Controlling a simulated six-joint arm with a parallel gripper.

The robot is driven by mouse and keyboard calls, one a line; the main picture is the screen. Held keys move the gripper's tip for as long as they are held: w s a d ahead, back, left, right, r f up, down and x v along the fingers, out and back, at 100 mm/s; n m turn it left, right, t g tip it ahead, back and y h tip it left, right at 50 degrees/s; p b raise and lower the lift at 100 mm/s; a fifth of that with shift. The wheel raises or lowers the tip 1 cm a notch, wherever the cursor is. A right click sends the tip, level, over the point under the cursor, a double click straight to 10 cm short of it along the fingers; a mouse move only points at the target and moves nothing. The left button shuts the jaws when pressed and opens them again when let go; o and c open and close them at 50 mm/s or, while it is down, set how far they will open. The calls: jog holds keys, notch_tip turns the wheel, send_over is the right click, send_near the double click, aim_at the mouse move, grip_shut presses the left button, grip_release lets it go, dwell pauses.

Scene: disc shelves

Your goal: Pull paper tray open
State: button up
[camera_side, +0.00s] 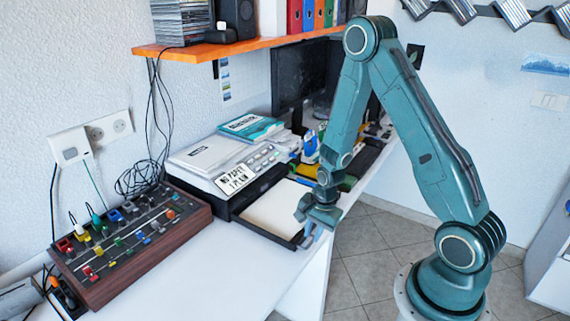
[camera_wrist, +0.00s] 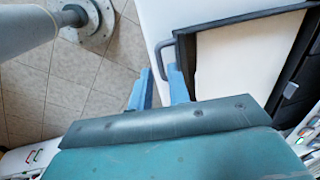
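The printer (camera_side: 205,158) stands on the white desk, with a "NO PAPER" sign on its front. Its dark-framed paper tray (camera_side: 265,232) extends out from under it and has a white sheet in it. In the wrist view, the tray's frame (camera_wrist: 240,19) is at the upper right, with a dark loop handle (camera_wrist: 160,48) on its left edge. My gripper (camera_side: 310,236) is at the tray's front edge. In the wrist view, its two blue fingers (camera_wrist: 161,72) are apart, with the handle bar in or just beyond the gap. I cannot tell whether they touch it.
A wooden control box (camera_side: 125,240) with coloured switches sits on the desk left of the printer. An orange shelf (camera_side: 250,44) with folders hangs above. A monitor (camera_side: 298,75) and clutter stand behind. The desk's front edge is beside the tray, with open floor beyond.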

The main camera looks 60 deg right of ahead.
notch_tip(320, 180, up, 10)
jog(key=s, duration=0.1)
jog(key=shift+s+r, duration=0.2)
jog(key=shift+s, duration=0.2)
dwell(0.3)
dwell(0.3)
jog(key=s+a+r+n+t, duration=0.1)
jog(key=s+a+r+n, duration=0.2)
jog(key=r, duration=0.4)
jog(key=a+r+n+t, duration=0.1)
jog(key=a+r+n, duration=0.2)
jog(key=r+n, duration=0.25)
jog(key=s+a+r+n+t, duration=0.1)
jog(key=s+a+r+n, duration=0.3)
jog(key=s+r+n, duration=0.5)
jog(key=shift+s+a+r+t, duration=0.25)
jog(key=shift+s+r+t, duration=0.1)
jog(key=shift+s, duration=0.5)
